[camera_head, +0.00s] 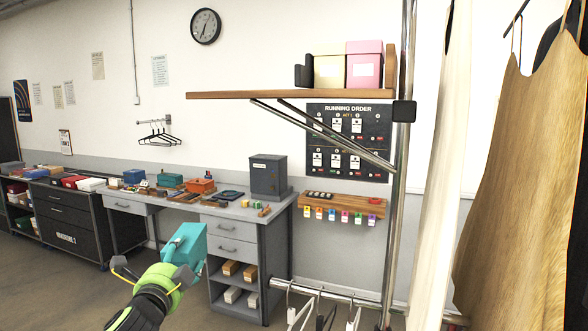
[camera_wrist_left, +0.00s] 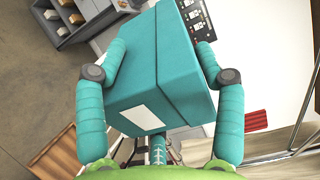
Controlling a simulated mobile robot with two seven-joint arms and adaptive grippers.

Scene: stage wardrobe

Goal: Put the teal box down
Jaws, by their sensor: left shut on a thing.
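The teal box (camera_head: 188,243) is in my left gripper (camera_head: 176,259), held up in front of the grey desk in the head view. In the left wrist view, the teal box (camera_wrist_left: 160,75) fills the middle, with a white label on its near face and a lid seam along it. The two teal padded fingers of my left gripper (camera_wrist_left: 160,85) are shut on it from both sides. The box looks tilted in the head view. My right gripper is not in view.
The grey desk (camera_head: 232,209) behind carries a dark grey cabinet (camera_head: 269,177), an orange box (camera_head: 201,186) and small items. A wooden shelf (camera_head: 240,94) holds a cream and a pink box. A metal rail post (camera_head: 397,210) and hanging garments stand at right. Open floor lies at left.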

